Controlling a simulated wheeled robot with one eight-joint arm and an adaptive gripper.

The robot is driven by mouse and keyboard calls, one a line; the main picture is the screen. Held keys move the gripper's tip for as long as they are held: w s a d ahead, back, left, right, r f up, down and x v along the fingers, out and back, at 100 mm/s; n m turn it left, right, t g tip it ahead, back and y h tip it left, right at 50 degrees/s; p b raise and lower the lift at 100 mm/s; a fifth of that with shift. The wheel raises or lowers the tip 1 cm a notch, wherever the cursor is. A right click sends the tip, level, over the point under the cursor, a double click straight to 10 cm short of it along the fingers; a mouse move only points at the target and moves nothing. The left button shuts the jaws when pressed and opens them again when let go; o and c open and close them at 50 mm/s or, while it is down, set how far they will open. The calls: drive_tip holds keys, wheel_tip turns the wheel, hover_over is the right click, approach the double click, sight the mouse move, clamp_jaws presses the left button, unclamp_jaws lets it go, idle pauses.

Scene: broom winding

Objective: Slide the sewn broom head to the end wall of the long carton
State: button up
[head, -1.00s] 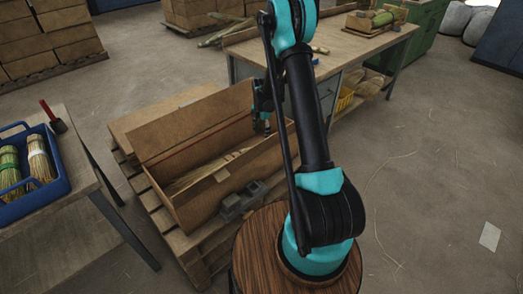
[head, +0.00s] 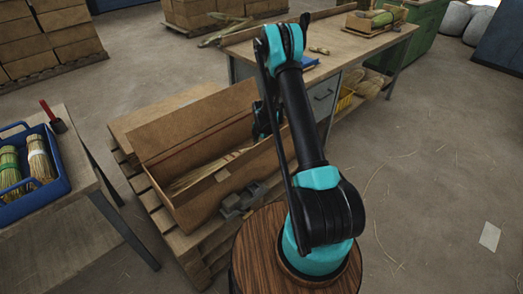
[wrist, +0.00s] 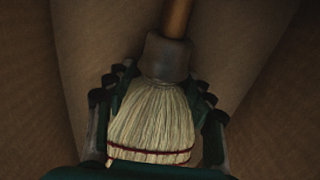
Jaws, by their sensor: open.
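The long carton (head: 195,208) stands open on a pallet, with pale straw (head: 200,175) lying inside towards its left end. In the wrist view the sewn broom head (wrist: 150,125) is a fan of pale bristles with a dark red stitched band near its wide end. A grey collar (wrist: 166,56) joins it to a brown wooden handle (wrist: 177,15). My gripper (wrist: 160,88) is open, with a dark finger on each side of the broom head. Whether the fingers touch it I cannot tell. In the head view my arm and the near carton wall hide the fingertips and this broom head.
Grey metal blocks (head: 240,202) sit on the pallet (head: 205,250) beside the carton's near wall. A workbench (head: 340,50) stands behind on the right. A table with a blue crate (head: 62,185) of brooms is at the left. The floor on the right is mostly clear.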

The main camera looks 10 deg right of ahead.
drive_tip(key=shift+f, duration=0.35)
drive_tip(key=shift+s+a, duration=0.1)
drive_tip(key=shift+a, duration=0.05)
drive_tip(key=shift+s+a, duration=0.2)
drive_tip(key=shift+a, duration=0.1)
